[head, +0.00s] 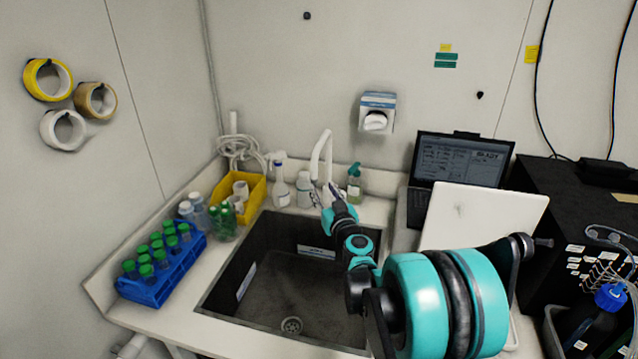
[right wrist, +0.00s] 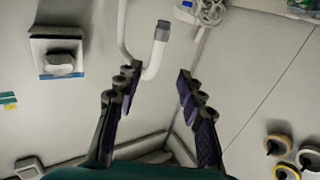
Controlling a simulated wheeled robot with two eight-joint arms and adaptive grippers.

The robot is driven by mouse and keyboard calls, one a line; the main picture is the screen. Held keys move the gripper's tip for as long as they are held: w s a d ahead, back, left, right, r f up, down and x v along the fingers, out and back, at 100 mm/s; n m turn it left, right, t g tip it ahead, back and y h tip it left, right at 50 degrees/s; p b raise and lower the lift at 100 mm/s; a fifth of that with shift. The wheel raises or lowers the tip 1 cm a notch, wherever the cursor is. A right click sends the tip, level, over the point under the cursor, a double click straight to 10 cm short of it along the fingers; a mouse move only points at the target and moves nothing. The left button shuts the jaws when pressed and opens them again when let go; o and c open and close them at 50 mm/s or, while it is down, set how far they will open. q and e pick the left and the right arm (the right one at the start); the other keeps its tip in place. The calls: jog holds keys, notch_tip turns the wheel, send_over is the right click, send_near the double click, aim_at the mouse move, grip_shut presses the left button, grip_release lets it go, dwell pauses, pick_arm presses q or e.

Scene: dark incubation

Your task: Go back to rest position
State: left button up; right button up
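My right arm reaches in from the lower right over the sink. Its gripper (head: 325,194) is at the white faucet (head: 326,150) behind the sink. In the right wrist view this gripper (right wrist: 158,70) is open, with its two fingers spread and nothing held between them. The curved white faucet spout with its grey tip (right wrist: 161,32) is just beyond the fingers, nearest the left one. I cannot tell whether they touch. My left gripper is in neither view.
The dark sink (head: 262,278) is empty. A blue rack (head: 150,290) of green-capped tubes and a yellow bin (head: 257,197) are left of it. Bottles (head: 281,190) stand behind it. A laptop (head: 460,160), a white panel (head: 480,215) and a black box (head: 545,190) are at right.

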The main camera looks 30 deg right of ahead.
jog(key=shift+s+a, duration=0.2)
jog(key=shift+s, duration=0.4)
jog(key=s+a+f+n+g+y+b, duration=0.15)
jog(key=s+a+y, duration=0.25)
jog(key=a, duration=0.8)
jog(key=s+a+f+n+g+y+b, duration=0.1)
jog(key=s+a+f+n+g+y, duration=0.25)
jog(key=a, duration=0.85)
jog(key=s+a+f+m+g+h+b, duration=0.1)
jog(key=s+f+g, duration=0.1)
jog(key=s+f, duration=0.3)
jog(key=s+a+f+g+h+b, duration=0.1)
jog(key=s+f+g, duration=0.2)
jog(key=s, duration=1)
notch_tip(320, 180, down, 2)
jog(key=shift+a+f+m, duration=0.15)
jog(key=shift+f+m, duration=0.1)
jog(key=shift+m, duration=0.15)
jog(key=shift+s+h, duration=0.1)
jog(key=shift+h, duration=0.15)
